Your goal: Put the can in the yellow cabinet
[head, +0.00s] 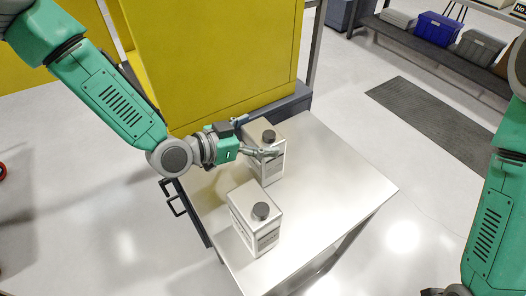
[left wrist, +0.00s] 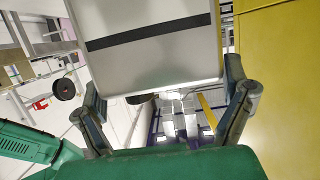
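Two pale, box-shaped cans with black caps are on the metal table (head: 335,185). The front can (head: 252,222) stands upright and free. The back can (head: 271,167) is upright beside the yellow cabinet. My left gripper (head: 262,151) is at the back can, with a finger across its near face. In the left wrist view, the can (left wrist: 150,65) with its dark stripe fills the space between my spread fingers (left wrist: 165,85). Their tips are close against its edges; firm contact is unclear. The yellow cabinet (head: 215,60) is behind the table. My right gripper (head: 447,291) is mostly cut off at the bottom edge.
A dark handle (head: 174,198) sticks out at the table's left side. The table's right part is bare. A shelf at the back right holds a blue bin (head: 438,29) and a grey bin (head: 480,47). A dark mat (head: 430,115) lies on the open floor.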

